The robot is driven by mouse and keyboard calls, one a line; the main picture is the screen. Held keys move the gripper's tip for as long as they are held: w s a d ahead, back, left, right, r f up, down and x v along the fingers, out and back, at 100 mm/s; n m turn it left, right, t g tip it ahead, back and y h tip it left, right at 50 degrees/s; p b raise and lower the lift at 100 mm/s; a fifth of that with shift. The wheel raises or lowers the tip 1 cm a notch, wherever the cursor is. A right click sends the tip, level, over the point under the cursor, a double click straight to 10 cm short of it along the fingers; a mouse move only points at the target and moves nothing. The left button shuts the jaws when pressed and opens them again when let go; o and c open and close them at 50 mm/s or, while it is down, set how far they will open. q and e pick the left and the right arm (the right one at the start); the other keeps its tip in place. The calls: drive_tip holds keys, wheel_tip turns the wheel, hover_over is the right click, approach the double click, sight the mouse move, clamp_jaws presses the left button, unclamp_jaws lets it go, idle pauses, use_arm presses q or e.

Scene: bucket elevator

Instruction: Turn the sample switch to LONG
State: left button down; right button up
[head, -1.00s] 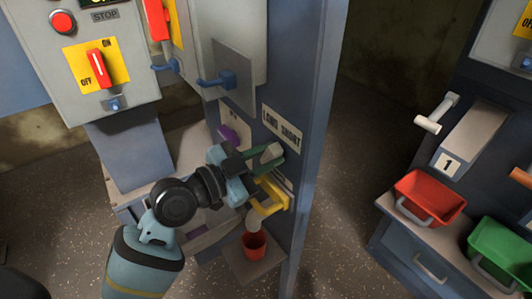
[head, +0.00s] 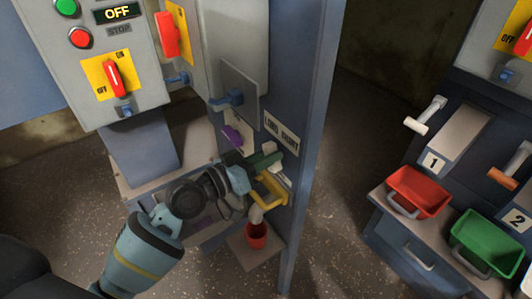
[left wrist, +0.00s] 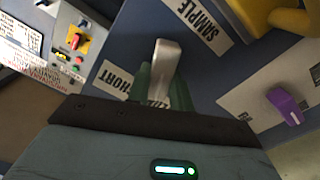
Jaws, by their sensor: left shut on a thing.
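The sample switch lever (left wrist: 166,62) is pale grey in the left wrist view, standing between the two green fingers of my left gripper (left wrist: 160,82). In the head view my left gripper (head: 264,162) is shut on this lever on the blue column, just below the LONG SHORT label (head: 282,132). In the wrist view the SHORT end of the label (left wrist: 117,80) is readable, while the fingers and lever cover part of the rest. A SAMPLE label (left wrist: 203,27) lies near the lever. My right gripper is not in view.
A yellow part (head: 273,187) sits close below the gripper, above a red cup (head: 257,236) on a small shelf. A purple knob (head: 232,136) is to the left. Red (head: 418,191) and green (head: 487,241) bins stand at right, across open floor.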

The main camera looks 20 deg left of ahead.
use_arm(q)
drive_tip(key=shift+n+p, duration=0.3)
drive_tip(key=shift+n, duration=0.6)
drive_tip(key=c, duration=1.2)
unclamp_jaws()
drive_tip(key=shift+c, duration=0.2)
drive_tip(key=shift+a, duration=0.1)
drive_tip(key=b+v, duration=0.1)
drive_tip(key=v, duration=0.6)
drive_tip(key=shift+s+a, duration=0.15)
drive_tip(key=shift+s, duration=0.15)
